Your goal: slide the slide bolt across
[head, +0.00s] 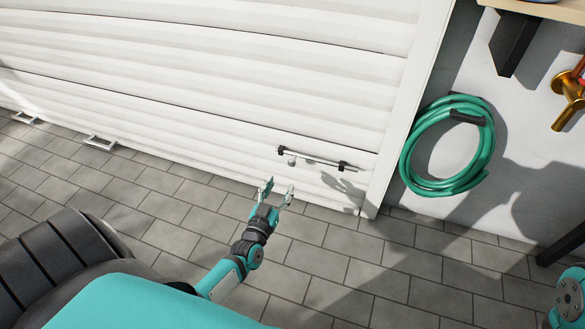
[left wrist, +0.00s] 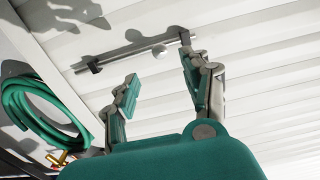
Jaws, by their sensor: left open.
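The slide bolt (head: 318,160) is a thin grey metal rod in two black brackets, low on the white ribbed shutter near its right edge. Its round light knob (head: 292,161) sits close to the left bracket in the head view. My left gripper (head: 279,187) is open and empty, just below the knob and apart from it. In the left wrist view, the knob (left wrist: 159,52) shows beyond and between the open fingertips of the left gripper (left wrist: 158,68), with the rod (left wrist: 122,56) running behind. My right gripper is out of view.
A coiled green hose (head: 408,165) hangs on the wall right of the shutter (head: 220,90). A brass tap (head: 570,95) and a shelf are at the upper right. Two metal handles stand at the shutter's foot on the left. The paved floor (head: 310,260) is clear.

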